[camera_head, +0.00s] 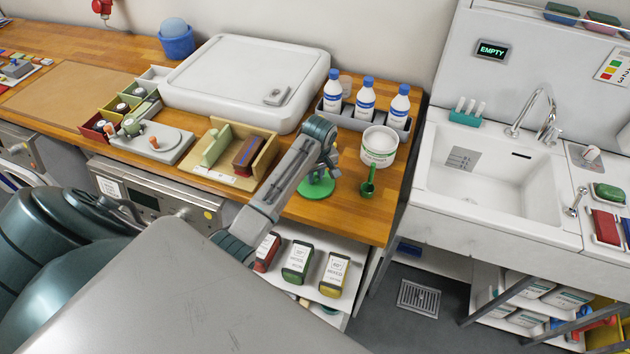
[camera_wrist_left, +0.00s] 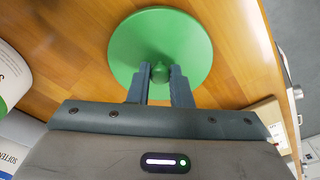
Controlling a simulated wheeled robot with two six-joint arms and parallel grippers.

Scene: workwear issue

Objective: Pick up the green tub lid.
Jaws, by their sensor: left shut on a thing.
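The green tub lid (camera_head: 316,188) is a round green disc with a small knob in its middle. It is at the wooden counter, left of the white tub (camera_head: 379,147). In the left wrist view the lid (camera_wrist_left: 185,35) fills the upper middle. My left gripper (camera_head: 322,172) is above the lid, with its fingers (camera_wrist_left: 160,74) shut on the knob. I cannot tell whether the lid touches the counter. My arm hides part of the lid in the head view. My right gripper is not in view.
A green scoop (camera_head: 368,183) lies in front of the tub. Several white bottles with blue caps (camera_head: 366,97) stand in a grey rack behind. The counter's right edge and the sink (camera_head: 487,167) are beyond.

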